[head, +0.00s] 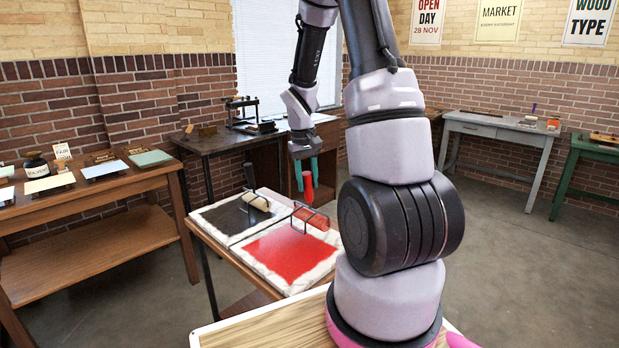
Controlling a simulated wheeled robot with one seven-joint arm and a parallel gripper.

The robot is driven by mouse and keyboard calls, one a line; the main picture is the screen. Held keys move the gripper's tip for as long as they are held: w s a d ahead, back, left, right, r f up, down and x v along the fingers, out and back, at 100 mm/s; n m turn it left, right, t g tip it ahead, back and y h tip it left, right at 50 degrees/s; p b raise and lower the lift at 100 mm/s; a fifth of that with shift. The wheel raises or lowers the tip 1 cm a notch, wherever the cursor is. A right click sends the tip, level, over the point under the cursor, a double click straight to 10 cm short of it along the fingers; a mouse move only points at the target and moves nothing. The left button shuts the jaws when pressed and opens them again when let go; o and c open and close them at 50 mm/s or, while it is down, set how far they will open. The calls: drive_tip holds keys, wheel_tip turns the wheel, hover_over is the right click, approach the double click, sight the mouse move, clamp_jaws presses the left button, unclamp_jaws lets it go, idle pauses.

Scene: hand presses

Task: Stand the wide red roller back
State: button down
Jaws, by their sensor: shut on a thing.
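The wide red roller (312,219) is at the right rear of the inking table, by the far edge of the red ink slab (285,258). Its red handle (308,187) points up, and thin dark wire shows around the roller. My gripper (306,174) has teal fingers, points down and is shut on the red handle. Whether the roller touches the table or a stand is too small to tell.
A dark table with a small press (240,110) stands behind. A wooden side table (95,225) is at left. Open floor lies at right.

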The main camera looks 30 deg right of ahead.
sight(307, 197)
drive_tip(key=shift+a+f, duration=0.1)
drive_tip(key=shift+f, duration=2.2)
unclamp_jaws()
drive_tip(key=shift+w+a+r, duration=0.1)
drive_tip(key=shift+a+r, duration=0.1)
drive_tip(key=shift+r, duration=1.95)
drive_tip(key=shift+a+r, duration=0.2)
drive_tip(key=shift+r, duration=2.15)
